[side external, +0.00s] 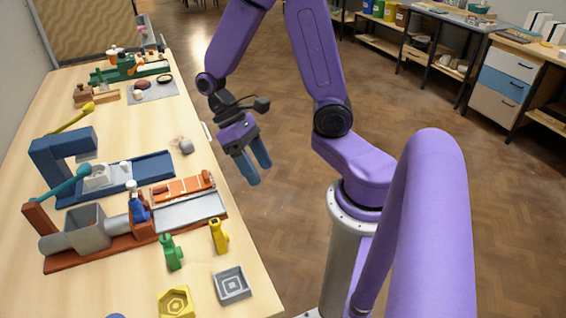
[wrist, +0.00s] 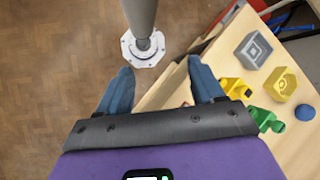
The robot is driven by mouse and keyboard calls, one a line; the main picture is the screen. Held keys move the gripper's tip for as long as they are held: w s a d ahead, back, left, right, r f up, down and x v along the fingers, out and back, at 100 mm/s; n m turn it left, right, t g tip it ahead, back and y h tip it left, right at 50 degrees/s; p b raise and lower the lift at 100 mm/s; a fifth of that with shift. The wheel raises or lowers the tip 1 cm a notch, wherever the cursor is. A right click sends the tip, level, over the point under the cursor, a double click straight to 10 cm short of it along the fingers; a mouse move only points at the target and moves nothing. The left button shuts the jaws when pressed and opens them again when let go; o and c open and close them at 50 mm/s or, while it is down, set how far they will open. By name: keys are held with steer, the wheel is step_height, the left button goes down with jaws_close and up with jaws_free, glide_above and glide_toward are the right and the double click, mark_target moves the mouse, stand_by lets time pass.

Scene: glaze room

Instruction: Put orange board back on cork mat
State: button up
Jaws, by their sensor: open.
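A flat orange piece (side external: 183,188), which looks like the orange board, lies at the middle of the table beside a grey plate (side external: 190,212). I cannot clearly make out a cork mat in either view. My gripper (side external: 259,173) is open and empty, hanging past the table's right edge over the floor, to the right of the orange piece and apart from it. In the wrist view its two blue fingers (wrist: 160,66) are spread wide, with nothing held between them. The orange piece cannot be made out in the wrist view.
A blue machine (side external: 65,160) and a grey drum-like device (side external: 85,228) stand on the table's left. Green (side external: 171,252) and yellow (side external: 218,236) pieces, a grey square block (side external: 232,285) and a yellow block (side external: 176,303) lie nearer. Bare tabletop (side external: 110,285) shows at front left.

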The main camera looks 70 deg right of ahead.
steer(key=s+a+r+n+t+h, duration=0.1)
steer(key=s+a+r+n+t, duration=0.3)
steer(key=n, duration=0.7)
steer(key=shift+s+r+t, duration=0.85)
steer(key=shift+s+t, duration=0.45)
steer(key=shift+s, duration=0.5)
